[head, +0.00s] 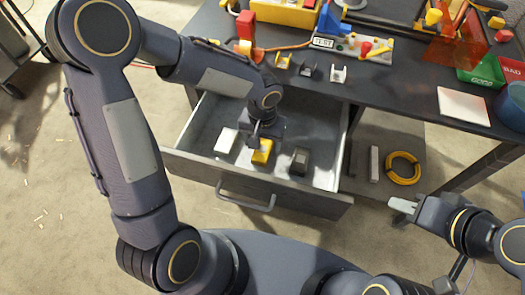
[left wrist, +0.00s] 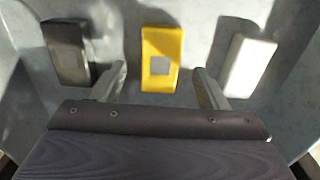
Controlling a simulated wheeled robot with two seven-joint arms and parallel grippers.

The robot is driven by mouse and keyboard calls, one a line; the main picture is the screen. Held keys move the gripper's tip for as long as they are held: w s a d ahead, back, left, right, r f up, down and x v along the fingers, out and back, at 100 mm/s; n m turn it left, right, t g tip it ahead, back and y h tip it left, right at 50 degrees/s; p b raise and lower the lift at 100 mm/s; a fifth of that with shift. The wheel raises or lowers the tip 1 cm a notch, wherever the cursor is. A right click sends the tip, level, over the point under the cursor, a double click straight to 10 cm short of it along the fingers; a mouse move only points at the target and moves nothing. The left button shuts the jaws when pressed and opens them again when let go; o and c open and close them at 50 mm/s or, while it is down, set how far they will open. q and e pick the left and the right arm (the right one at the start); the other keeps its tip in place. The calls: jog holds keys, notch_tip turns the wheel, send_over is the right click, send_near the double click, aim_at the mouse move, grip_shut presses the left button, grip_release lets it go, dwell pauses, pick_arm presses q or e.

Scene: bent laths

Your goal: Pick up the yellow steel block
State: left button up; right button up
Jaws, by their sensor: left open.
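The yellow steel block (head: 262,152) lies in the open drawer (head: 190,128), between a white block (head: 226,140) and a dark block (head: 299,162). My left gripper (head: 254,140) is in the drawer just over the yellow block and partly hides it in the head view. In the left wrist view the yellow block (left wrist: 160,58) lies ahead of the gap between the open fingers of my left gripper (left wrist: 162,86), with nothing held. The dark block (left wrist: 68,54) and white block (left wrist: 249,64) lie outside the fingers. My right gripper (head: 403,206) is at the right, away from the drawer; its opening is unclear.
The drawer's front with its handle (head: 246,199) faces me. The dark workbench (head: 400,85) above holds small clips, a test fixture (head: 345,45), a green bin (head: 480,72) and a pale pad (head: 464,105). A yellow coil (head: 403,168) and grey bar (head: 374,164) lie on a lower shelf.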

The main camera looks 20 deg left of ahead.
aim_at(263, 152)
pick_arm(q)
notch_tip(263, 152, down, 2)
jog(key=shift+f, duration=0.25)
jog(key=c, duration=1.2)
jog(key=shift+r, duration=0.15)
